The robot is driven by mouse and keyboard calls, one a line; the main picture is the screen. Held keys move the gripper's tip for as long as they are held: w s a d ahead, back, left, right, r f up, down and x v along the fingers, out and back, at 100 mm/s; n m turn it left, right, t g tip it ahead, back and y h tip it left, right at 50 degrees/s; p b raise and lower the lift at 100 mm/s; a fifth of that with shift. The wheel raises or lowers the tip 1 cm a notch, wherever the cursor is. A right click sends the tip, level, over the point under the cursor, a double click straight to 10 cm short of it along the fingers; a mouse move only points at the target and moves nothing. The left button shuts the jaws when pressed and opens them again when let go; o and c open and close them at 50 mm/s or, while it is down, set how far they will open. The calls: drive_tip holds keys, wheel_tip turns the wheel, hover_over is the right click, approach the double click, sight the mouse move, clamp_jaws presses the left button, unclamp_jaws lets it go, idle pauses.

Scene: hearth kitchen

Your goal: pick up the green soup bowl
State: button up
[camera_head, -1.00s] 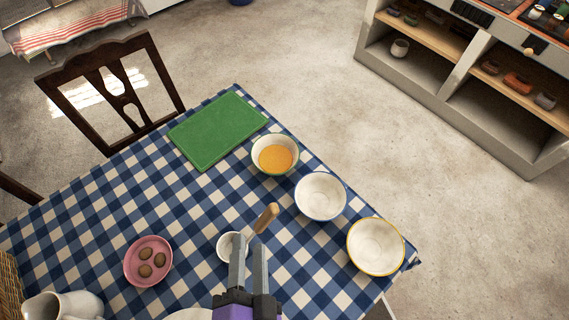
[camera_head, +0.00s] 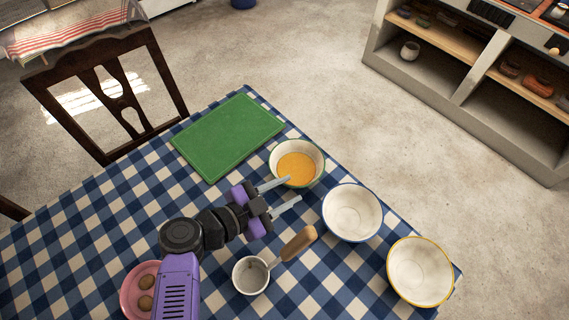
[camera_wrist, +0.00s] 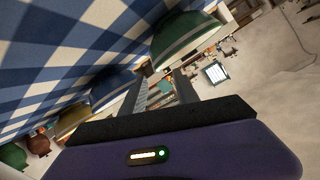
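The green soup bowl (camera_head: 297,163) has a green rim and holds orange soup. It stands upright on the checked tablecloth beside the green board. In the wrist view its green outside with a pale band (camera_wrist: 187,38) shows just beyond the fingers. My gripper (camera_head: 283,192) is open and empty, its two fingers apart and pointing toward the bowl from its lower left. One fingertip is close to the bowl's near side; I cannot tell whether it touches.
A blue-rimmed bowl (camera_head: 352,212) and a yellow-rimmed bowl (camera_head: 420,271) stand to the right. A small pan with a wooden handle (camera_head: 299,243) lies below my gripper. A green board (camera_head: 228,136) lies behind. A pink plate (camera_head: 138,290) is partly hidden by my arm.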

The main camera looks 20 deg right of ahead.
sight(315, 179)
drive_tip(key=shift+d+f, duration=0.3)
drive_tip(key=shift+f, duration=0.05)
drive_tip(key=p+x, duration=0.1)
drive_tip(key=x, duration=0.6)
drive_tip(key=shift+s+d, duration=0.1)
drive_tip(key=shift+d, duration=0.2)
clamp_jaws()
idle(0.9)
